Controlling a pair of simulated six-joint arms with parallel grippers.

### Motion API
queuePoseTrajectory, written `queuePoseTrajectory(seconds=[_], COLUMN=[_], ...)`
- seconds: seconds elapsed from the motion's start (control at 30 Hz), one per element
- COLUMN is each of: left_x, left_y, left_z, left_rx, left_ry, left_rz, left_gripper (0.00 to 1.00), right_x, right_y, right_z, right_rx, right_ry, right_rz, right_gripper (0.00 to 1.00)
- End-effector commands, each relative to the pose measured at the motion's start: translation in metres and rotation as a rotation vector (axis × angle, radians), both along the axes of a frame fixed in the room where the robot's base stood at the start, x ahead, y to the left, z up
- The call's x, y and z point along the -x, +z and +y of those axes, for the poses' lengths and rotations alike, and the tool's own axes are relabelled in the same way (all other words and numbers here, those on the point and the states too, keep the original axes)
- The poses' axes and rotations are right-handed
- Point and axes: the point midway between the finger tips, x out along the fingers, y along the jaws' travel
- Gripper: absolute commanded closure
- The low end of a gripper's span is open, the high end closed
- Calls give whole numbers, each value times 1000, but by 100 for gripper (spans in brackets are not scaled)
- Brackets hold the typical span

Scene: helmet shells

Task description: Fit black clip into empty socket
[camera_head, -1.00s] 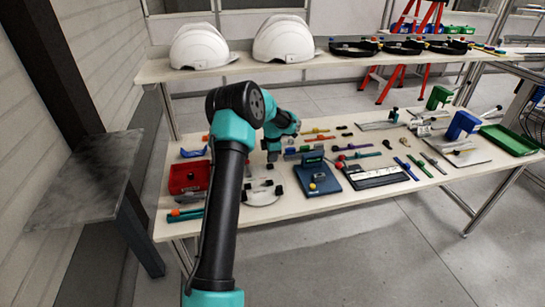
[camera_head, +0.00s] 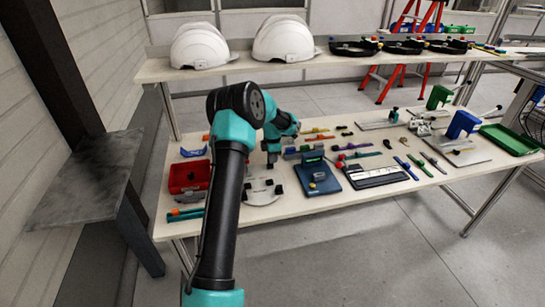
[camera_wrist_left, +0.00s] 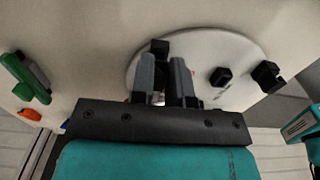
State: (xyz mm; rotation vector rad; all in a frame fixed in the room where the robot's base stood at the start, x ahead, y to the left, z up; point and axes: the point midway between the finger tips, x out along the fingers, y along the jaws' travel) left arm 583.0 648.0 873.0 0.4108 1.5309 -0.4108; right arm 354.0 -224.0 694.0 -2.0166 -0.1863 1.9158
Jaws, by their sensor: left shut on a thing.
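A white round plate (camera_head: 262,198) lies on the lower table in the head view, and it also shows in the left wrist view (camera_wrist_left: 215,47). My left gripper (camera_wrist_left: 162,62) is over the plate's left part, shut on a small black clip (camera_wrist_left: 160,46) at its fingertips. In the head view my left gripper (camera_head: 272,160) is just behind the plate and small. Another black clip (camera_wrist_left: 220,76) sits on the plate, and a further black piece (camera_wrist_left: 267,76) is at its right edge. I cannot make out the empty socket.
A red bin (camera_head: 188,177) stands left of the plate, a blue block fixture (camera_head: 320,178) to its right. Green and orange tools (camera_wrist_left: 30,78) lie left in the wrist view. Two white helmets (camera_head: 283,38) stand on the upper shelf. Several small parts spread rightwards.

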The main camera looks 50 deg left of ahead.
Motion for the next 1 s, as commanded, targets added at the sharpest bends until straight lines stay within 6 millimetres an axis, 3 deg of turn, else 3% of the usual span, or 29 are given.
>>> queuePoseTrajectory(seconds=[0.83,0.87,1.0], left_x=[0,0,0], left_y=[-17,-17,-16], left_z=[0,0,0], left_rx=[0,0,0], left_ry=[0,0,0], left_rz=[0,0,0], left_gripper=[100,81,68], right_x=[0,0,0], right_y=[0,0,0], right_z=[0,0,0], right_rx=[0,0,0], right_ry=[0,0,0], right_rz=[0,0,0], right_gripper=[100,100,100])
